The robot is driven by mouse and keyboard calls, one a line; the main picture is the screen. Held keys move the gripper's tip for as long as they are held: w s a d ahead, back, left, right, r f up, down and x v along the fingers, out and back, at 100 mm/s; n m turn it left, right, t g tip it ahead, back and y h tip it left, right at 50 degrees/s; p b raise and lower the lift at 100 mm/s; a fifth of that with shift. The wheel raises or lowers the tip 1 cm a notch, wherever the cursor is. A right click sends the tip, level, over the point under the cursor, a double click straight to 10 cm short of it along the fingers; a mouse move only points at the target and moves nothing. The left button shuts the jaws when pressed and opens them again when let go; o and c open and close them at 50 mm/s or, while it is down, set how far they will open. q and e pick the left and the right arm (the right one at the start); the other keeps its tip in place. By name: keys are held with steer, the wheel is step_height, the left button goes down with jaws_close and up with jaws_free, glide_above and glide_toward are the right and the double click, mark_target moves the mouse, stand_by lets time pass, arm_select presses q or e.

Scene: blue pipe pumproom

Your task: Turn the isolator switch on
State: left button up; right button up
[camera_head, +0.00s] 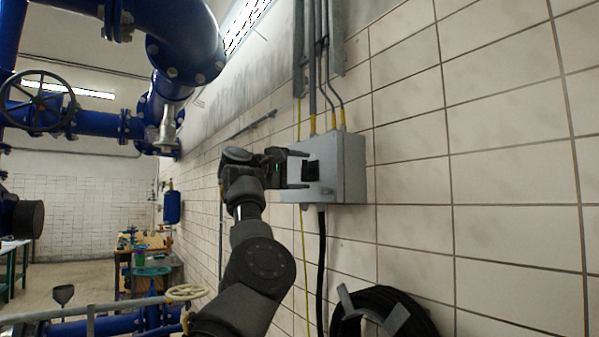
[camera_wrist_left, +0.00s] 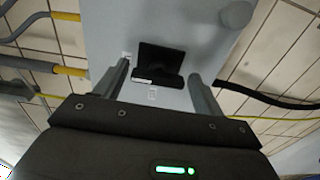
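The isolator switch is a grey box (camera_head: 347,168) fixed to the tiled wall, with a black switch handle (camera_head: 310,171) on its front face. In the left wrist view the black handle (camera_wrist_left: 160,65) shows on the grey face, with small pale labels beside it. My left gripper (camera_head: 298,170) is in front of the box, level with the handle. Its two fingers are apart, one on each side of the handle in the left wrist view (camera_wrist_left: 157,85), and nothing is clamped between them. I cannot tell whether the fingertips touch the box face. My right gripper is not in view.
Conduits (camera_head: 325,75) run up the wall from the box. A black cable hangs below it to a coiled black hose (camera_head: 385,318). Blue pipes with a handwheel (camera_head: 38,102) are at the upper left. A wooden workbench (camera_head: 150,243) stands further back.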

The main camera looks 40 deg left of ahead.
arm_select(q)
steer(key=shift+o, duration=0.9)
steer(key=shift+s+a, duration=0.1)
steer(key=shift+s, duration=0.1)
steer(key=b+v, duration=0.5)
steer(key=v, duration=0.5)
steer(key=shift+s, duration=0.2)
